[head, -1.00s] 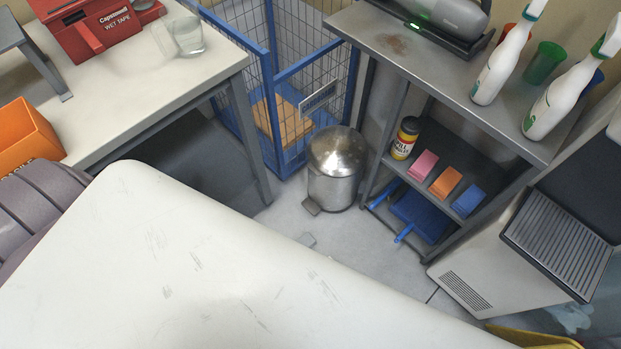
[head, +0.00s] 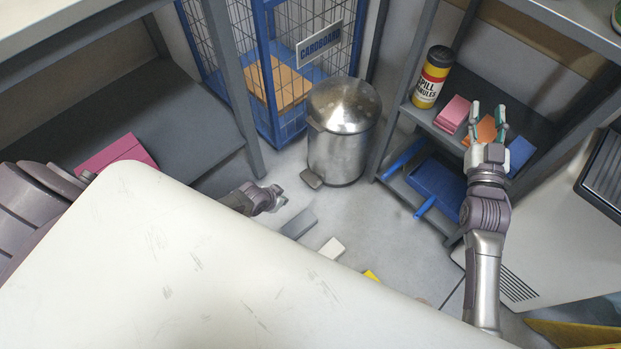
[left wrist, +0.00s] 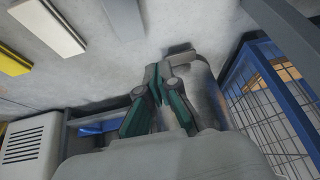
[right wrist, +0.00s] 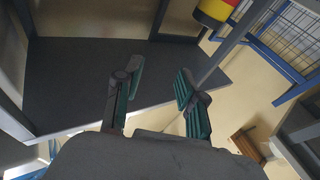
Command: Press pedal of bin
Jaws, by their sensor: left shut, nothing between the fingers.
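The bin (head: 340,140) is a round steel pedal bin with a domed lid, shut, standing on the floor between the blue cage and the shelf. Its grey pedal (head: 311,180) sticks out low at the front left. My left gripper (head: 274,197) is shut and empty, low over the floor, left of the pedal and apart from it. In the left wrist view the steel bin (left wrist: 203,82) is just beyond and right of the fingers (left wrist: 158,85). My right gripper (head: 488,112) is open and empty in front of the shelf; its spread fingers show in the right wrist view (right wrist: 155,85).
The shelf holds a spill granules can (head: 432,77), a pink block (head: 453,112) and other blocks, with a blue dustpan (head: 440,185) below. The blue cage (head: 262,60) stands behind. Grey (head: 299,223) and white (head: 332,248) bars lie on the floor. A white tabletop (head: 170,270) fills the foreground.

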